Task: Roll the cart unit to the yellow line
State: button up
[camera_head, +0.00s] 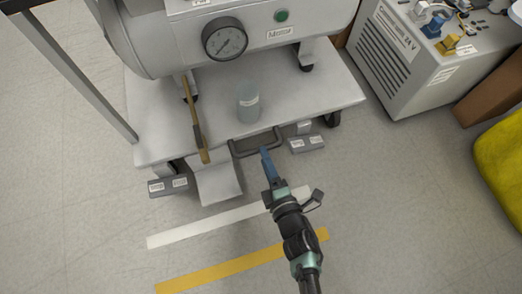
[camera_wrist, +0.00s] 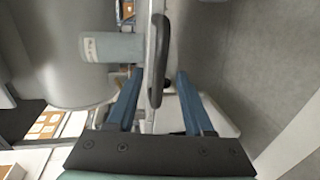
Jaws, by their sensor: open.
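The cart unit (camera_head: 140,135) is a grey wheeled platform carrying a large grey tank with a pressure gauge. A dark handle (camera_head: 256,145) sticks out from its front edge; it also shows in the wrist view (camera_wrist: 157,85). My gripper (camera_head: 266,154), with blue fingers, is at the handle's right part in the head view. In the wrist view my gripper (camera_wrist: 158,82) is open, one finger on each side of the handle, with gaps visible. The yellow line (camera_head: 225,269) lies on the floor in front of the cart, partly covered by my arm, beyond a white line (camera_head: 205,228).
Two grey pedals (camera_head: 168,186) (camera_head: 306,144) flank the cart's front. A brown-handled tool (camera_head: 198,135) and a grey cylinder (camera_head: 248,103) are on the platform. A grey power box (camera_head: 395,75) and yellow bag (camera_head: 502,170) stand right. Floor around the lines is clear.

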jog(key=shift+b+x, duration=1.1)
jog(key=shift+x, duration=1.15)
jog(key=shift+c, duration=0.2)
grip_shut()
jog(key=shift+d, duration=0.1)
